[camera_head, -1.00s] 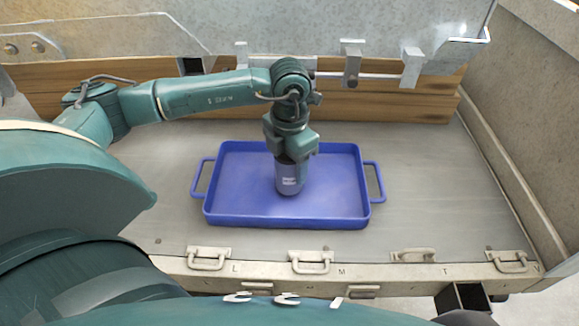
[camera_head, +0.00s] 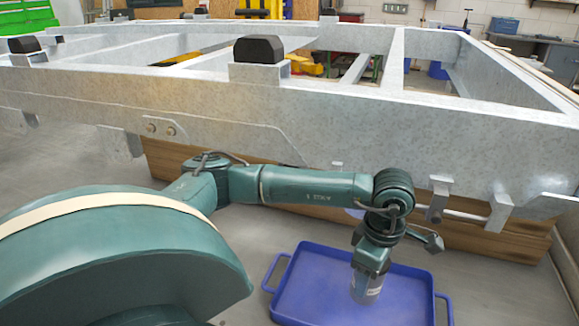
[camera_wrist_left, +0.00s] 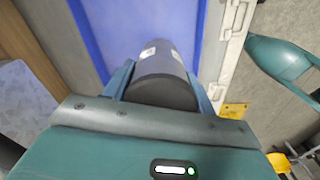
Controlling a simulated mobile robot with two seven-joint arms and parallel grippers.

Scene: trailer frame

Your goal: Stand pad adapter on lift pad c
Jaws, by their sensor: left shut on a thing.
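The pad adapter (camera_head: 367,284), a grey cylinder with a white label, is between the jaws of my left gripper (camera_head: 370,268) over the blue tray. My left gripper is shut on it. In the left wrist view the adapter (camera_wrist_left: 160,68) shows between both fingers, its black end nearest the palm. I cannot tell whether its lower end touches the tray floor. Black pads on grey blocks sit on the trailer frame: one near the middle (camera_head: 258,48) and one at the left (camera_head: 24,44). I cannot read which is lift pad c. My right gripper is out of view.
The blue tray (camera_head: 300,280) has a handle on each side. Behind it are wooden beams (camera_head: 480,238) and the galvanized trailer frame (camera_head: 330,115), with open gaps between its rails. Metal brackets (camera_head: 500,210) stick out near my left forearm.

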